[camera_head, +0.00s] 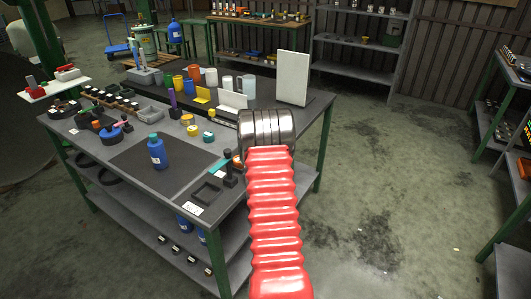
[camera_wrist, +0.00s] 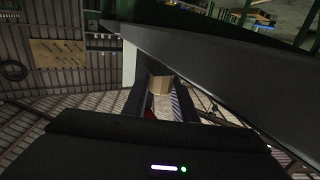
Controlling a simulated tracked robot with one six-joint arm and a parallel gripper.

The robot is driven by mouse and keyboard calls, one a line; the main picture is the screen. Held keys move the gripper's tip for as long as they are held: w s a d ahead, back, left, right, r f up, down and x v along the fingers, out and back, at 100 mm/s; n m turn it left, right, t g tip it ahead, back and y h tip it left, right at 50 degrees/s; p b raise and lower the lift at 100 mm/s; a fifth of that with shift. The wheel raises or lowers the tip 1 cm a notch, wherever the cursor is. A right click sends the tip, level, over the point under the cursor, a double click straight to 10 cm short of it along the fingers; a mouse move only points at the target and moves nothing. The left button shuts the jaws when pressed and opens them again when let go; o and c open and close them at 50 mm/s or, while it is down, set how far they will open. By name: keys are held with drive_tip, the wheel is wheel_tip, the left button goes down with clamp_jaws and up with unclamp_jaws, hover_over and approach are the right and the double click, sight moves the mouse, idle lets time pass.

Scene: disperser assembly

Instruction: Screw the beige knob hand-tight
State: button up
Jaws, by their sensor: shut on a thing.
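In the wrist view, my gripper (camera_wrist: 161,92) has its two dark fingers close together on either side of a small beige block-like piece, the beige knob (camera_wrist: 160,83). The fingers are shut on it. A paler surface and a bit of red show between the fingers, nearer the camera. What the knob sits on, and whether it touches a thread, cannot be told.
A blue bottle (camera_head: 157,153) stands on the dark mat. A small black stand (camera_head: 230,168) is left of my wrist. Several mugs, jars and a white panel (camera_head: 293,78) stand behind. In the wrist view, a dark slanted slab (camera_wrist: 225,75) passes close to the fingers. Floor right of the bench is clear.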

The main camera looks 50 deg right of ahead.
drive_tip(key=shift+m+g+h, duration=0.4)
drive_tip(key=shift+m+g, duration=0.1)
drive_tip(key=shift+g, duration=0.2)
drive_tip(key=o, duration=1)
drive_tip(key=shift+o, duration=0.2)
drive_tip(key=shift+a, duration=0.1)
drive_tip(key=v, duration=1.3)
drive_tip(key=shift+s+a, duration=0.2)
drive_tip(key=shift+f, duration=0.1)
